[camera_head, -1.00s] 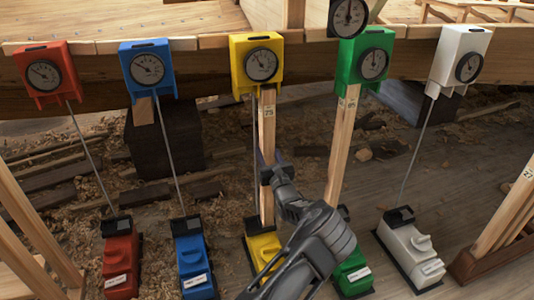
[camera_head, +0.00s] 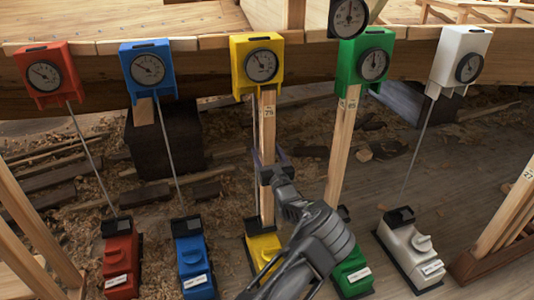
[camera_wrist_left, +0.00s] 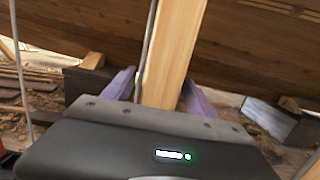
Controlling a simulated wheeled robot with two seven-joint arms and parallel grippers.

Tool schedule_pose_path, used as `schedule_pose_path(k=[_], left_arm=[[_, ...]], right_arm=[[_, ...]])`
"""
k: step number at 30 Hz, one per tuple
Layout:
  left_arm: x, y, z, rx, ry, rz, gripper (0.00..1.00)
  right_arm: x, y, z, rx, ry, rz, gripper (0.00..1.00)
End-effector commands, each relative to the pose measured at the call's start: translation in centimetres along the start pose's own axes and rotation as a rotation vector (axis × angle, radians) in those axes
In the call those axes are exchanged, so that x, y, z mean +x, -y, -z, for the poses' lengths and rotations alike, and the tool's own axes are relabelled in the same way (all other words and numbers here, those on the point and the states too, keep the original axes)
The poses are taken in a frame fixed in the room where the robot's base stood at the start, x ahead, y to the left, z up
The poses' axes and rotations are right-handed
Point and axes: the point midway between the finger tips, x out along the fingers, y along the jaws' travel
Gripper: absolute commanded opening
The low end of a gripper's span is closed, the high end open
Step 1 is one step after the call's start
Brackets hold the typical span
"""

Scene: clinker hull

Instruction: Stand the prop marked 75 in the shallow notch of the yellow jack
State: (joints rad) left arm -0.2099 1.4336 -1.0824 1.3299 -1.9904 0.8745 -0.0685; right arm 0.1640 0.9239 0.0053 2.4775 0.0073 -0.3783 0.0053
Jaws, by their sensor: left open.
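The prop marked 75 (camera_head: 268,128) is a pale wooden post. It stands nearly upright between the yellow jack's base (camera_head: 262,248) and its yellow gauge head (camera_head: 256,62). Its top meets the underside of the head. Its foot is at the base, partly behind my arm, so I cannot tell which notch holds it. My left gripper (camera_head: 268,162) is open around the prop at mid-height. In the left wrist view the purple fingers (camera_wrist_left: 158,90) stand on either side of the prop (camera_wrist_left: 173,45), with the jack's thin rod beside it. My right gripper is out of view.
Red (camera_head: 46,75), blue (camera_head: 148,68), green (camera_head: 366,62) and white (camera_head: 460,60) gauge heads line the hull plank. The green jack has a prop (camera_head: 341,145) close to my arm's right. More props lean in a rack (camera_head: 510,215) at right. Wood scraps litter the ground.

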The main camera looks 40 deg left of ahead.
Motion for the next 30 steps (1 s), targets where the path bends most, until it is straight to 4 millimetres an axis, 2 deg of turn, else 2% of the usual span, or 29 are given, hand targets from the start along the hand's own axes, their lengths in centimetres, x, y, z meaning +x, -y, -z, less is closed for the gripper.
schedule_pose_path(k=[10,22,25,30], left_arm=[[-0.8,0.1,0.1,0.001,-0.005,0.001,0.66],[-6.8,0.1,-0.1,0.001,-0.002,0.001,0.66],[-7.6,0.1,0.0,0.001,-0.002,0.001,0.66],[-7.9,0.0,0.1,0.001,0.000,0.000,0.66]], right_arm=[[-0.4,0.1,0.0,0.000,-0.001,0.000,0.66],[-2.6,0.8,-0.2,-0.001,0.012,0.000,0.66],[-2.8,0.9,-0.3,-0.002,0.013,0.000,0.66],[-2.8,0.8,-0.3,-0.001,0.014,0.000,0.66]])
